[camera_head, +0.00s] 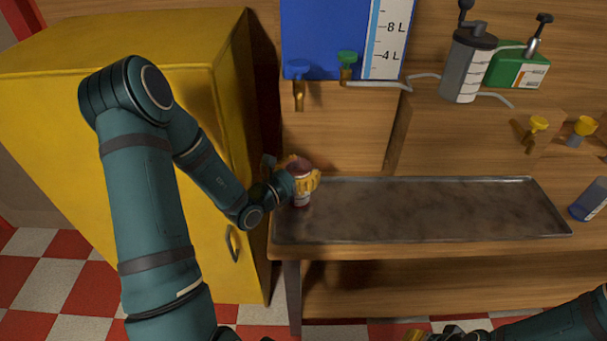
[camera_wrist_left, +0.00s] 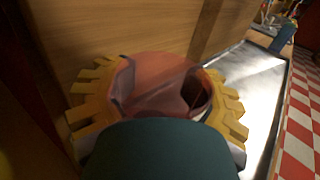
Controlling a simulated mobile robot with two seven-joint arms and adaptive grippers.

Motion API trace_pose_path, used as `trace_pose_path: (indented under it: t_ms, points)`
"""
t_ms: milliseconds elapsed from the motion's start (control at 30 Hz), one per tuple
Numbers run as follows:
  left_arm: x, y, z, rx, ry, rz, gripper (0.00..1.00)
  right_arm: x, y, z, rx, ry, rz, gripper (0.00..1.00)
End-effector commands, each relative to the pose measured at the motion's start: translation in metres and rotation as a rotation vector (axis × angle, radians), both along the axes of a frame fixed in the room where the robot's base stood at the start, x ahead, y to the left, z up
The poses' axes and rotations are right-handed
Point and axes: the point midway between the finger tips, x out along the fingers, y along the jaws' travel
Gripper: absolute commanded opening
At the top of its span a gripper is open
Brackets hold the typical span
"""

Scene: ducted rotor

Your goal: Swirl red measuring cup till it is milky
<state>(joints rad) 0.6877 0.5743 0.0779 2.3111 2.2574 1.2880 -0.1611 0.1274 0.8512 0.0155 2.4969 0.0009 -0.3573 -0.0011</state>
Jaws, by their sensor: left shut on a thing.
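The red measuring cup (camera_head: 301,169) is a reddish, see-through cup with a pale lower part. It is upright, or nearly so, at the left end of the metal tray. My left gripper (camera_head: 304,181) is shut around it with yellow fingers. In the left wrist view the cup (camera_wrist_left: 165,88) shows from above, with yellow toothed fingers on both sides. Its inside looks reddish and glassy; I cannot tell whether the contents are milky. Whether its base touches the tray is unclear. My right gripper (camera_head: 432,335) is cut off at the bottom edge.
The metal tray (camera_head: 430,208) on the wooden bench is otherwise bare. A yellow cabinet (camera_head: 130,100) stands close at left. Blue (camera_head: 298,70) and green (camera_head: 347,58) taps hang above. A grey canister (camera_head: 468,65), green container (camera_head: 518,66) and blue bottle (camera_head: 590,200) are at right.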

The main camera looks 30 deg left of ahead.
Motion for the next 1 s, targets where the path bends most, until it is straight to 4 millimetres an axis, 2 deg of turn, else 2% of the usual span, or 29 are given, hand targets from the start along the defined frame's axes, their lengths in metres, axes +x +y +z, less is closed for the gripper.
trace_pose_path:
  t_ms: [400,633,1000]
  points:
    - [0.0,0.0,0.079,0.003,-0.006,0.0,0.12,-0.005,0.001,0.026,0.003,0.011,0.002,0.47]
    - [0.0,0.0,0.102,0.001,-0.003,0.0,0.12,-0.006,0.001,0.035,0.003,0.014,0.003,0.47]
    - [0.0,0.0,0.136,0.0,-0.004,-0.001,0.12,-0.006,0.001,0.062,0.003,0.014,0.004,0.47]
